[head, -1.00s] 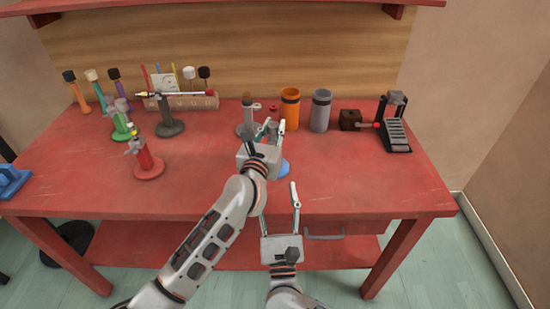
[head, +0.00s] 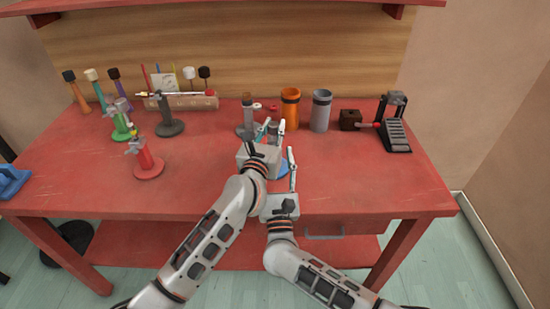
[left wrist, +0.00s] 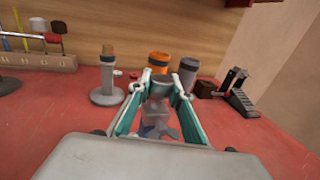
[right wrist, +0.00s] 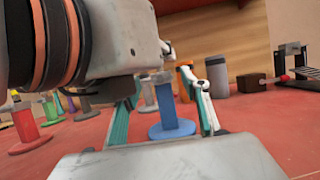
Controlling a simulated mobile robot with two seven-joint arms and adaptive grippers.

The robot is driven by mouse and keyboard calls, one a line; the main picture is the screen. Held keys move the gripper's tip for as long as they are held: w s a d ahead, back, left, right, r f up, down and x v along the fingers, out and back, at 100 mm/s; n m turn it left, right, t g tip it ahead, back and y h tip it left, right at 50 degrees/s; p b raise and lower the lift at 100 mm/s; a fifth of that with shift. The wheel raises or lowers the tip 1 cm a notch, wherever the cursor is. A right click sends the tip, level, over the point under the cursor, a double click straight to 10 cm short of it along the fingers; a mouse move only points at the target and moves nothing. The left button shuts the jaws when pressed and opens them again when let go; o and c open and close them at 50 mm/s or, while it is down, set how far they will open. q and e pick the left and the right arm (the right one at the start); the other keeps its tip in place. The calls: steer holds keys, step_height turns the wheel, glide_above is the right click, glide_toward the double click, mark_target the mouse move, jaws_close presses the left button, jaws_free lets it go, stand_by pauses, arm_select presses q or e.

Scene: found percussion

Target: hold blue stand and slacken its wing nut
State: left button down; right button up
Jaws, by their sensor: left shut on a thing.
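The blue stand shows in the head view as a bit of round blue base (head: 284,170) beside my left gripper. In the right wrist view its blue post (right wrist: 168,113) stands upright on the table. My left gripper (head: 272,125) is shut on the stand's grey upper part (left wrist: 158,88), which sits between its fingers in the left wrist view. A grey winged piece, seemingly the wing nut (left wrist: 166,132), shows below there. My right gripper (right wrist: 163,85) is open and low at the near side, its fingers apart with the post seen between them. My left gripper hides much of the stand's top.
On the red table (head: 340,185) stand a grey stand (head: 246,118), an orange cup (head: 290,108) and a grey cup (head: 321,110) behind the grippers. Red (head: 146,160) and green (head: 121,126) stands are at left. A black pedal-like device (head: 394,125) is at right. The right front is clear.

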steer(key=c, duration=1)
steer(key=shift+n, duration=0.3)
steer(key=shift+d+n+g+y, duration=0.1)
steer(key=shift+n+g+y, duration=0.1)
steer(key=shift+n+y, duration=0.75)
steer(key=shift+d+n+g+y, duration=0.1)
steer(key=shift+n+g+y, duration=0.15)
steer(key=shift+n, duration=1.25)
steer(key=shift+n+g+y, duration=0.15)
steer(key=shift+n+y, duration=0.55)
steer(key=shift+n, duration=0.55)
steer(key=o, duration=1.1)
steer(key=shift+o, duration=0.2)
